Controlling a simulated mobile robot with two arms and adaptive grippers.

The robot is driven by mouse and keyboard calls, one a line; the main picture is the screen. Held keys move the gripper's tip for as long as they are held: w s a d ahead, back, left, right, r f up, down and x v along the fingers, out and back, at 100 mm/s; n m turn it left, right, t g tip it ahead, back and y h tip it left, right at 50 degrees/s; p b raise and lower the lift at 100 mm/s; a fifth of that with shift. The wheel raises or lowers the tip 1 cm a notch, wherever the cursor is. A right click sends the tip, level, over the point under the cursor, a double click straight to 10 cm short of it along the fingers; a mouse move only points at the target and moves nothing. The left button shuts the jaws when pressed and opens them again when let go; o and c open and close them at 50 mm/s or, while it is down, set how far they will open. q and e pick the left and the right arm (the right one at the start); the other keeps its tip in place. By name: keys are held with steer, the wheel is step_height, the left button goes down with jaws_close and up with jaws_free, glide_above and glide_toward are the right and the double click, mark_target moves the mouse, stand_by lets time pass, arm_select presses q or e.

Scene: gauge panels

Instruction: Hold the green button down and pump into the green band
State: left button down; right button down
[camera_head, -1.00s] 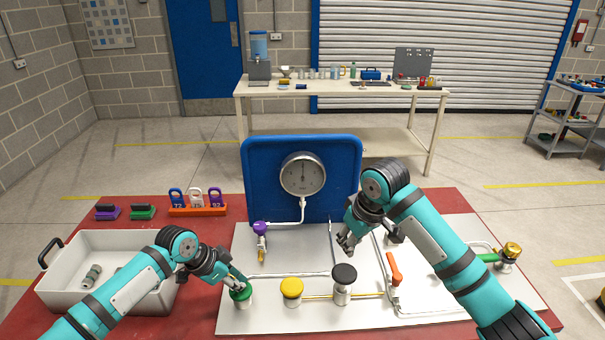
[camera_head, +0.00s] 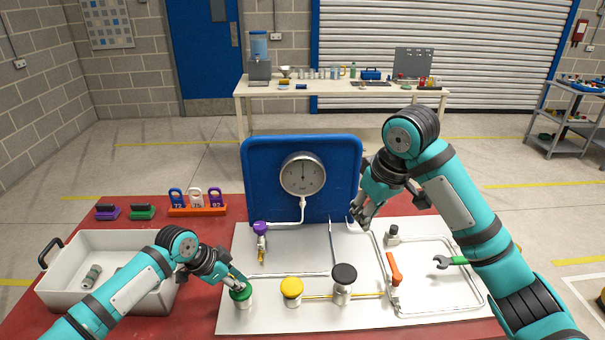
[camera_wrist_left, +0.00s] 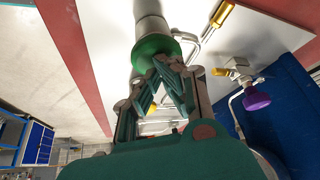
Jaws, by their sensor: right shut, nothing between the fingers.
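The green button (camera_head: 241,292) stands at the front left of the white panel (camera_head: 300,319). My left gripper (camera_head: 243,281) is at its top, fingertips together and apparently touching it; the left wrist view shows the tips against the green cap (camera_wrist_left: 152,47). I cannot tell how far the button is down. A black-topped plunger (camera_head: 344,274) stands upright near the front middle. My right gripper (camera_head: 359,222) is shut and empty, raised behind the plunger and apart from it. The round gauge (camera_head: 302,174) has its needle pointing about straight up; its coloured bands are too small to read.
A yellow button (camera_head: 291,287) stands between the green button and the plunger. An orange lever (camera_head: 394,268), a green-handled wrench (camera_head: 450,261) and a purple knob (camera_head: 260,228) are also on the panel. A white bin (camera_head: 100,243) stands at the left, numbered padlocks (camera_head: 197,203) behind it.

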step_height(320, 180, up, 7)
steer(key=p, duration=0.6)
steer(key=shift+f+p, duration=0.2)
steer(key=shift+p, duration=0.1)
